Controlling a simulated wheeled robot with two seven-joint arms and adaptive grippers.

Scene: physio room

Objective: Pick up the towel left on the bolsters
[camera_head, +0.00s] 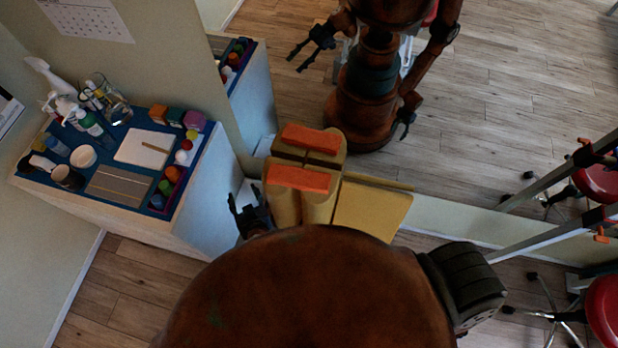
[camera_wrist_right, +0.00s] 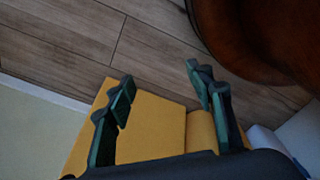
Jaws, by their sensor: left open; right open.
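The orange-red towel (camera_head: 298,178) lies flat across the tops of tan-yellow bolsters (camera_head: 320,206) that stand side by side against a mirror. My left gripper (camera_head: 246,198) is open and empty, just left of the bolsters and lower in the picture than the towel, apart from it. My right gripper (camera_wrist_right: 161,78) is open in the right wrist view, with nothing between its fingers. It is over a yellow panel (camera_wrist_right: 155,128), with part of a yellow bolster (camera_wrist_right: 201,128) beside it. The towel does not show in that view. The right gripper is hidden in the head view.
A yellow board (camera_head: 372,208) stands right of the bolsters. A white cabinet (camera_head: 200,200) on the left bears a blue tray with bottles, bowls and colored blocks. The mirror (camera_head: 500,110) repeats the towel, bolsters and my body. A red stool (camera_head: 605,308) is at far right.

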